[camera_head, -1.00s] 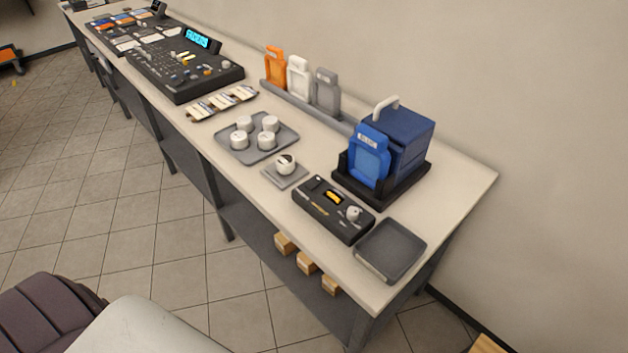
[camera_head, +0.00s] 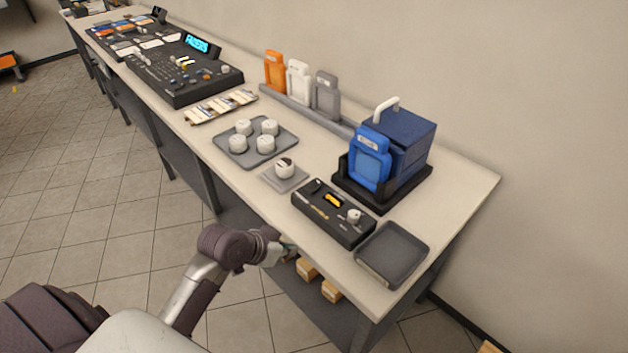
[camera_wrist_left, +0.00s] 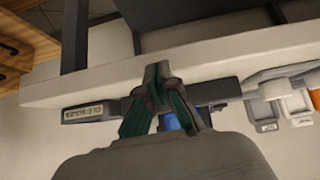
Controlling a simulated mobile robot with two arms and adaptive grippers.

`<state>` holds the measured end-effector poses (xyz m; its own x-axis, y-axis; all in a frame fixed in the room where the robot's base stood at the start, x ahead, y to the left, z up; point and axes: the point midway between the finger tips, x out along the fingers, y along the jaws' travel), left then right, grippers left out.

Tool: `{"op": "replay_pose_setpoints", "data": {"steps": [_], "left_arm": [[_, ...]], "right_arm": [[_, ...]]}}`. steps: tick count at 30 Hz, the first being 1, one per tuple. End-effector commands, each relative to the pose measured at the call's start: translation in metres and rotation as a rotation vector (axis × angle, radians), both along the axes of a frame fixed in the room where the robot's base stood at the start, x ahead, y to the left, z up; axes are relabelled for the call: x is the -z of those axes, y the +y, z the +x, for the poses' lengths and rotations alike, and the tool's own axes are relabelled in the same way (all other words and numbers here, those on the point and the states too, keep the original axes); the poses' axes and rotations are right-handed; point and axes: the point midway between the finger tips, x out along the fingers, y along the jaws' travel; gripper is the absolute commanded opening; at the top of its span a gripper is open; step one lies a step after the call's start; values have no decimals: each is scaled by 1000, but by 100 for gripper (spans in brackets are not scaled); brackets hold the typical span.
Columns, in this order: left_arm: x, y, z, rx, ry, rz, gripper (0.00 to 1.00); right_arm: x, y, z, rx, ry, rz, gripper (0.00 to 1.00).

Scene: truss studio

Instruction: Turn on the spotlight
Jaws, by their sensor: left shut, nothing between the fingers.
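A dark blue box with a white handle (camera_head: 410,130), which looks like the spotlight, stands in a black base near the table's right end. A blue labelled frame (camera_head: 369,160) stands against its front. A black control box (camera_head: 320,216) with a yellow-lit window, small switches and a white knob (camera_head: 354,216) lies in front of it. My left gripper (camera_head: 287,248) is at the table's front edge, left of the control box and apart from it; its tips are partly hidden. In the left wrist view my left gripper (camera_wrist_left: 157,85) is shut and empty. My right gripper is not in view.
A grey tray (camera_head: 377,278) lies right of the control box. A small square plate with a white knob (camera_head: 285,168) and a tray of several white knobs (camera_head: 235,157) lie left. Orange, white and grey frames stand in a rack (camera_head: 310,110) behind. A mixing console (camera_head: 165,85) is farther left.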

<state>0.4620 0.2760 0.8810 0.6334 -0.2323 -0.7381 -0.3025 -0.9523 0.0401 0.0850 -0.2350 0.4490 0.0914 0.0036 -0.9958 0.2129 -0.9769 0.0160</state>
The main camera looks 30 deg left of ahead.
Motion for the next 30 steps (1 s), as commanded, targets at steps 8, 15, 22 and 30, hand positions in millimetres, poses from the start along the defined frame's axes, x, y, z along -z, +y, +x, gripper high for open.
{"op": "replay_pose_setpoints", "data": {"steps": [8, 15, 22, 30], "left_arm": [[-102, 45, 69, 32, -283, -62, 0], [-139, 63, 88, 34, -386, -89, 0], [-140, 63, 88, 33, -387, -90, 0], [-134, 58, 102, 31, -388, -93, 0]], "right_arm": [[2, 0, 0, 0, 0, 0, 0], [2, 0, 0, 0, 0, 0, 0], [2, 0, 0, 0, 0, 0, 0], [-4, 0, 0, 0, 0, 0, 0]]}}
